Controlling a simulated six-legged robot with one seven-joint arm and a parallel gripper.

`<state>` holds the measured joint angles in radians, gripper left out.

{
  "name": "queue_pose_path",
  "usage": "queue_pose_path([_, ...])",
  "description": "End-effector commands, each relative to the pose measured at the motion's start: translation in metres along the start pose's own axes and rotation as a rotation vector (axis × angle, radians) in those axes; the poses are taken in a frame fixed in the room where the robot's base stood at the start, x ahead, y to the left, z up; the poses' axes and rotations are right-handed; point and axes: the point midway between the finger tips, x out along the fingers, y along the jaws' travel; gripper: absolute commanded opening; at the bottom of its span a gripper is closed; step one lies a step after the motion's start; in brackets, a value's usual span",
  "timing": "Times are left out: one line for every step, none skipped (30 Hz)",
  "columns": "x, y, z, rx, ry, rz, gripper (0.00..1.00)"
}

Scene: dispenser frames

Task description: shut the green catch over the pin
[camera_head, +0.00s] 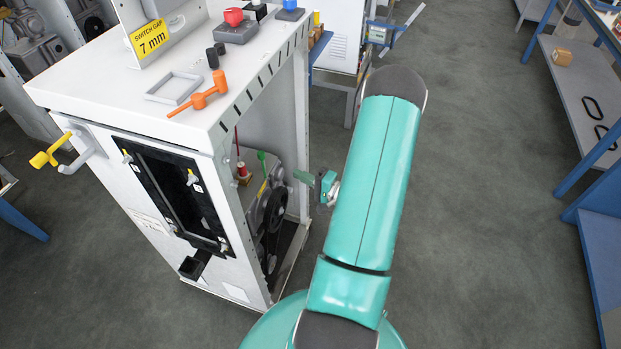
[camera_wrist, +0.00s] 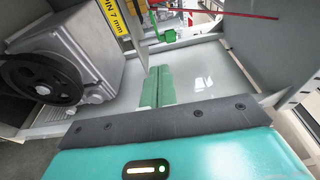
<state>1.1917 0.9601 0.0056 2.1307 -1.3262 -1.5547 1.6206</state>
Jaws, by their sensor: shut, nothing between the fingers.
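The green catch (camera_wrist: 166,34) shows at the top middle of the wrist view. In the head view a small green upright part (camera_head: 262,157) stands inside the open side of the white cabinet, and it looks like the same catch. A small red-topped piece (camera_head: 242,169) stands to its left; I cannot tell whether it is the pin.
A grey motor housing with a black pulley (camera_wrist: 42,78) is at the left of the wrist view, beside a yellow "PIN 7 mm" label (camera_wrist: 113,16). A thin red rod (camera_wrist: 235,15) crosses above. The cabinet (camera_head: 95,112) has posts bounding its opening. Open floor (camera_head: 480,200) lies right.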

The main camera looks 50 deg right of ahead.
Motion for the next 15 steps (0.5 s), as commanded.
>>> queue_pose_path([0.011, 0.0, 0.001, -0.001, -0.004, -0.001, 0.0])
queue_pose_path([0.017, 0.0, 0.0, -0.001, -0.003, -0.001, 0.0])
queue_pose_path([0.025, 0.0, 0.0, -0.001, -0.003, -0.001, 0.0])
queue_pose_path([0.031, 0.0, 0.0, -0.002, -0.003, 0.0, 0.0])
queue_pose_path([0.037, 0.0, 0.0, -0.001, -0.003, -0.001, 0.0])
queue_pose_path([0.045, 0.0, 0.0, 0.0, -0.003, -0.001, 0.0])
queue_pose_path([0.051, 0.0, 0.0, 0.0, -0.002, 0.0, 0.0])
queue_pose_path([0.054, 0.0, 0.005, 0.002, -0.003, 0.0, 0.0])
queue_pose_path([0.058, 0.0, 0.01, 0.001, -0.003, 0.001, 0.0])
queue_pose_path([0.061, 0.0, 0.012, 0.0, -0.002, 0.001, 0.0])
queue_pose_path([0.064, 0.0, 0.015, 0.0, -0.001, 0.0, 0.0])
queue_pose_path([0.068, 0.0, 0.018, 0.0, -0.002, 0.0, 0.0])
queue_pose_path([0.07, 0.0, 0.02, 0.0, -0.001, 0.0, 0.0])
queue_pose_path([0.071, 0.0, 0.021, -0.001, -0.001, -0.001, 0.0])
queue_pose_path([0.073, 0.0, 0.023, -0.001, -0.001, 0.0, 0.0])
